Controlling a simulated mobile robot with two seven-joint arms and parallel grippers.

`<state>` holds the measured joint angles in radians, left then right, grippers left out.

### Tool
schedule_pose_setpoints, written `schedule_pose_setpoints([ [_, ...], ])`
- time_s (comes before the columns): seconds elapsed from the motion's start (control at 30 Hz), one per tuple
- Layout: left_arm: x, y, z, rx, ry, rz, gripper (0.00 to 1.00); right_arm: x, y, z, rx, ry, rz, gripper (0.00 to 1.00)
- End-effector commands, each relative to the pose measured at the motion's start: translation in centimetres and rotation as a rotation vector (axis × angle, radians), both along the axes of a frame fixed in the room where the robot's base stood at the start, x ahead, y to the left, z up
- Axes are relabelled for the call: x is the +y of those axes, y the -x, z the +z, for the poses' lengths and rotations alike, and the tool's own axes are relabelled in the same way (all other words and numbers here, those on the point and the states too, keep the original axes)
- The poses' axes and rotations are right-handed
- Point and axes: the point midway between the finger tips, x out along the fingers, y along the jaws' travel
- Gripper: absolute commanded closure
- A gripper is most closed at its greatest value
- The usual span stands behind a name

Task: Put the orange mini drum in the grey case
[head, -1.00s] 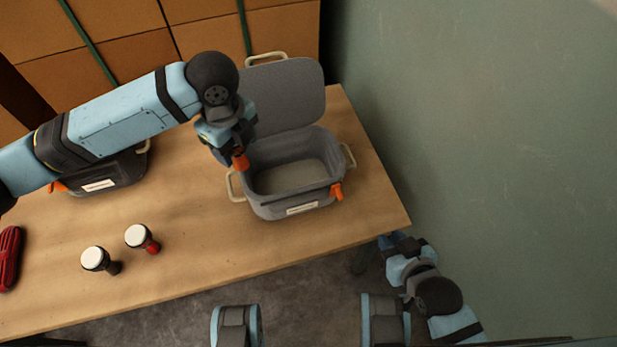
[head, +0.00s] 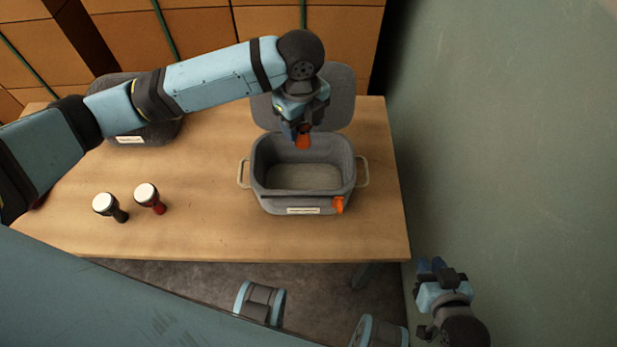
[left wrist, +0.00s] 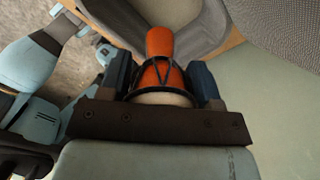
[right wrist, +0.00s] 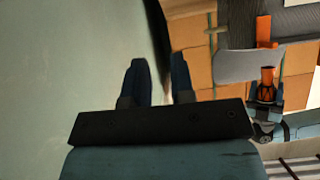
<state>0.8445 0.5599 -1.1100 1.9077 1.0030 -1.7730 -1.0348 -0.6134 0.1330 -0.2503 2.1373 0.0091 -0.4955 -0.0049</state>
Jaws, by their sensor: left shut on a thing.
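The orange mini drum (left wrist: 160,70) is between the fingers of my left gripper (left wrist: 162,85), which is shut on it. In the head view the orange drum (head: 303,141) shows below my left gripper (head: 300,130), over the back part of the open grey case (head: 258,180). The right wrist view also shows the orange drum (right wrist: 267,75). The case stands on the table with its lid (head: 338,95) raised at the back and an orange latch (head: 339,204) at its front. My right gripper (head: 431,266) is off the table's right side, open and empty in its wrist view (right wrist: 158,85).
Two small drums, one dark (head: 106,205) and one red (head: 149,196), stand on the wooden table (head: 210,230) left of the case. A second dark case (head: 145,131) is at the back left, partly behind my left arm. A green wall (head: 500,130) is at the right.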

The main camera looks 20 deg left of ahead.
Motion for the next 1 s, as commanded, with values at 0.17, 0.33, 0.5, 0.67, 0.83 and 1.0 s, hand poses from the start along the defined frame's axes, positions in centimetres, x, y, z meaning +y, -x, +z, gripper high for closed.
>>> schedule_pose_setpoints([
  [0.17,0.0,0.2,-5.1,0.006,-0.002,0.001,0.66,0.2,-0.1,-0.8,-0.006,-0.009,0.001,0.77],
  [0.33,0.0,0.1,-9.7,0.005,-0.002,0.001,0.66,0.4,-0.3,-0.4,-0.024,-0.024,0.003,0.77],
  [0.5,0.1,0.1,-13.1,0.003,-0.002,0.000,0.66,0.5,-0.4,-0.3,-0.034,-0.033,0.004,0.77],
  [0.67,0.0,0.0,-14.3,0.001,-0.001,0.000,0.66,0.6,-0.4,0.0,-0.040,-0.038,0.007,0.77],
  [0.83,0.1,0.1,-16.0,0.002,-0.003,0.000,0.66,0.7,-0.4,-0.5,-0.040,-0.040,0.008,0.77],
  [1.0,0.1,0.1,-18.5,0.003,-0.002,0.000,0.66,0.8,-0.4,-0.7,-0.044,-0.047,0.010,0.77],
])
